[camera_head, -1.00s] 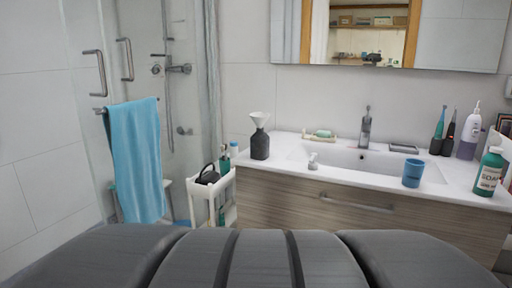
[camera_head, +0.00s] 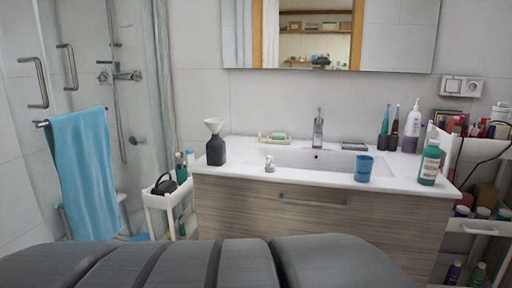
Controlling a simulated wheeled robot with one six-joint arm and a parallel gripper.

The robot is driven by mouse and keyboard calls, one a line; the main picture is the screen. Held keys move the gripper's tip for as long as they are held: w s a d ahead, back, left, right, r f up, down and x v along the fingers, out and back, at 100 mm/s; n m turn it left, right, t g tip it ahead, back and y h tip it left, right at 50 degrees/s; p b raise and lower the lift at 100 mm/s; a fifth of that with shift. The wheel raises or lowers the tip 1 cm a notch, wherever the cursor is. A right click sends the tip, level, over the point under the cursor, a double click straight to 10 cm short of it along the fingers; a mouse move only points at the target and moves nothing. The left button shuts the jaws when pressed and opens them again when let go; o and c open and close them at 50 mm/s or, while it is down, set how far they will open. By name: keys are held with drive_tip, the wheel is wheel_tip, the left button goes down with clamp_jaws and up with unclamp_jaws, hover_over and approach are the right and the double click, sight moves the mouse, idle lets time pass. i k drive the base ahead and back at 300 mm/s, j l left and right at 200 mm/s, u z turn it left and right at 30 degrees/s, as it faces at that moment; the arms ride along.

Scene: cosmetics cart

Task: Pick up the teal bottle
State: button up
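Other green or teal bottles are small in view: one (camera_head: 478,274) is low in the white cart (camera_head: 464,228) at the right edge, and another (camera_head: 181,172) is in the small white cart (camera_head: 157,202) left of the sink. I cannot tell which one the task names. My gripper is not in view; only dark grey parts of my own body fill the bottom.
A blue cup (camera_head: 363,168) and a dark bottle with a white funnel (camera_head: 216,148) stand on the counter. The right cart holds many items, with a black cable above. A blue towel (camera_head: 82,172) hangs left.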

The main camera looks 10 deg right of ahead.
sight(431, 157)
drive_tip(key=z, duration=1.6)
